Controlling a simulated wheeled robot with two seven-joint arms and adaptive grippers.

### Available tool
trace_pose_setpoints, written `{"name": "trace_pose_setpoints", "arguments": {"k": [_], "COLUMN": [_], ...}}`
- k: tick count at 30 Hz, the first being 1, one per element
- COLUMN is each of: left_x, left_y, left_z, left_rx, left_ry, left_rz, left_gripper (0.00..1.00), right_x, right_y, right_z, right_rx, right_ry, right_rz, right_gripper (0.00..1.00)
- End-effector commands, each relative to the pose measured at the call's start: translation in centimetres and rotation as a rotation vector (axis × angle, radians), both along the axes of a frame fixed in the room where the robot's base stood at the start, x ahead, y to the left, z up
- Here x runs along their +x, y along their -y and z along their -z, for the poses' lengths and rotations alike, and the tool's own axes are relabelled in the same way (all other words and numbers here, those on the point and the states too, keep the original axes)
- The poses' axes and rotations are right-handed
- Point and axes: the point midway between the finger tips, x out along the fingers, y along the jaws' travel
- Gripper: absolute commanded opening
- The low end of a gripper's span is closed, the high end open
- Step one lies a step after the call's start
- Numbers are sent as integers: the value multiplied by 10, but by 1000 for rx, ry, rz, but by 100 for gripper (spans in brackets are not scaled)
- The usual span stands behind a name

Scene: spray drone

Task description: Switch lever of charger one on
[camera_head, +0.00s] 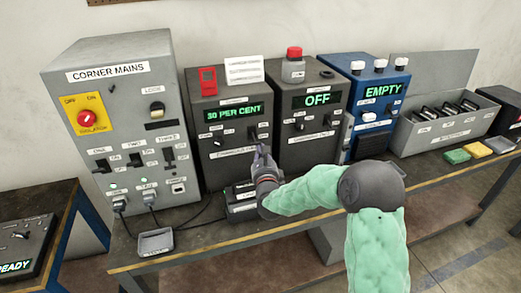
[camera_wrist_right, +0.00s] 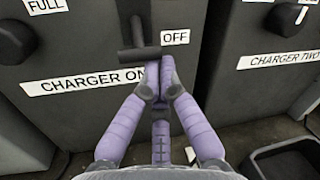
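Charger one (camera_head: 226,155) is a dark grey box on the bench, its green display reading 30 PER CENT. It also fills the middle of the right wrist view (camera_wrist_right: 75,115), with its name label partly covered by my fingers. Its black T-shaped lever (camera_wrist_right: 138,52) has its crossbar low, beside the OFF label (camera_wrist_right: 175,37). My right gripper (camera_head: 261,152) is in front of the charger's lower right. In the right wrist view its purple fingers (camera_wrist_right: 160,72) are together, tips just below the crossbar's right end; contact is unclear. My left gripper is not in view.
Charger two (camera_head: 312,150), showing OFF, stands close on the right. The corner mains box (camera_head: 115,75) stands left. A blue box (camera_head: 370,100) showing EMPTY is farther right.

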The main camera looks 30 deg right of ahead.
Motion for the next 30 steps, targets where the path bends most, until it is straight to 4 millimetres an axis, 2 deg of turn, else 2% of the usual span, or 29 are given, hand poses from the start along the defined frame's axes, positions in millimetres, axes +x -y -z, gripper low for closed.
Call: {"name": "trace_pose_setpoints", "arguments": {"k": [17,23,30], "left_x": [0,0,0], "left_y": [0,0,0], "left_z": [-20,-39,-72], "left_rx": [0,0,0], "left_ry": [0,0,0], "left_rz": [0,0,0], "left_gripper": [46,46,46], "right_x": [-4,-6,-9], "right_y": [-1,-2,-3], "right_z": [-9,-18,-29], "right_rx": [22,43,75], "right_ry": [-94,-174,-307], "right_rz": [-1,-1,-2], "right_gripper": [0,0,0]}}
